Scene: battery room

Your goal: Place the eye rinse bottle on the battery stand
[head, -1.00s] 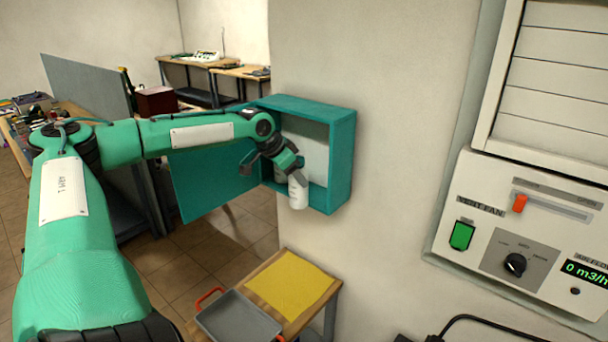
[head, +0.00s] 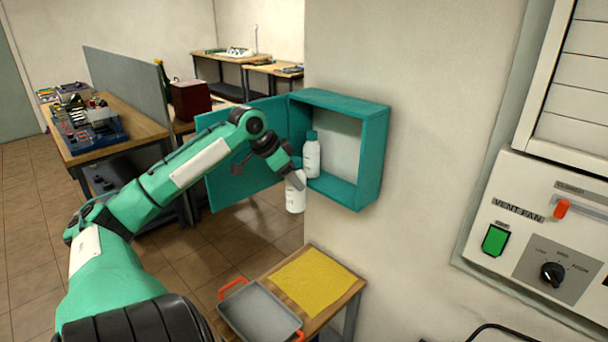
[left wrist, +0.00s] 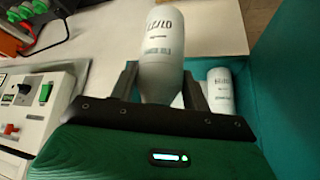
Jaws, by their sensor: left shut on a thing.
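My left gripper (head: 291,178) is shut on a white bottle (head: 296,195), held roughly upright just outside the teal wall cabinet (head: 372,160). In the left wrist view the held bottle (left wrist: 160,45) sits between the two fingers; its dark lettering is too blurred to read surely. A second white bottle with a teal cap (head: 311,157) stands inside the cabinet; it also shows in the left wrist view (left wrist: 221,92). A wooden stand (head: 352,291) is below, with a yellow mat (head: 315,281) on it. I cannot tell whether this is the battery stand. My right gripper is out of view.
A grey tray with red handles (head: 258,312) lies beside the mat. The open cabinet door (head: 222,165) extends left behind my arm. A wooden workbench (head: 125,120) with equipment is at the left. The vent fan panel (head: 540,225) is on the right wall.

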